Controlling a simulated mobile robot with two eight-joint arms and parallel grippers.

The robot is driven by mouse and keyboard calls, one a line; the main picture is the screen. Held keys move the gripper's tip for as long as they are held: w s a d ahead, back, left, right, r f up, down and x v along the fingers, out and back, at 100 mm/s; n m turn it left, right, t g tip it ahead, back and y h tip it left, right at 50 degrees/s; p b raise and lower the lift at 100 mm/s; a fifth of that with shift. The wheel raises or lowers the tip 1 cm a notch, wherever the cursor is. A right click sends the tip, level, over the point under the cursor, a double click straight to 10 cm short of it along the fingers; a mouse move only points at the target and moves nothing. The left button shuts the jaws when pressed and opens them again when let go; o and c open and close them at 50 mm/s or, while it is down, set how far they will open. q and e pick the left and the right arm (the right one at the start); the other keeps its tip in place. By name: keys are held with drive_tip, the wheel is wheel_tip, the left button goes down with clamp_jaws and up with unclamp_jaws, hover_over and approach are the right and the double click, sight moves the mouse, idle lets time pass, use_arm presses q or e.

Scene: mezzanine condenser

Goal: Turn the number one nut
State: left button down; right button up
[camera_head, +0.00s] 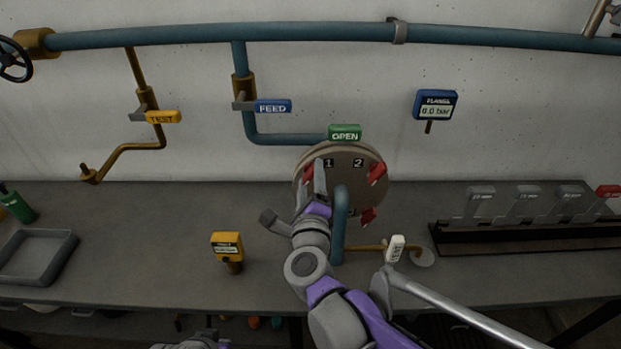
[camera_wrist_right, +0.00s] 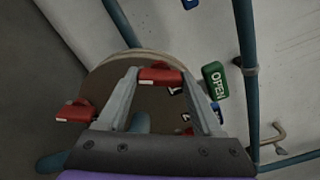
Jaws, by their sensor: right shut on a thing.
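The round flange (camera_head: 352,155) stands upright on the bench with the numbers 1 and 2 on its face. The number one nut, red, shows at its upper left (camera_head: 308,172) and in the right wrist view (camera_wrist_right: 160,76). My right gripper (camera_head: 319,178) is at this nut; in the wrist view its two fingers (camera_wrist_right: 163,85) stand on either side of it, shut on it. The number two nut (camera_head: 377,173) is at the upper right. Another red nut (camera_head: 367,216) is lower right, and one (camera_wrist_right: 75,111) shows at left in the wrist view.
A blue pipe (camera_head: 340,220) rises in front of the flange, close to my right gripper. A green OPEN tag (camera_head: 344,132) sits above it. A gauge (camera_head: 436,104) reads 0.0 bar. A yellow device (camera_head: 227,247) and grey tray (camera_head: 36,257) stand left; a dark rack (camera_head: 520,238) stands right.

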drive_tip(key=o, duration=1.4)
drive_tip(key=shift+c, duration=0.2)
drive_tip(key=s, duration=1.1)
drive_tip(key=shift+w+r, duration=0.1)
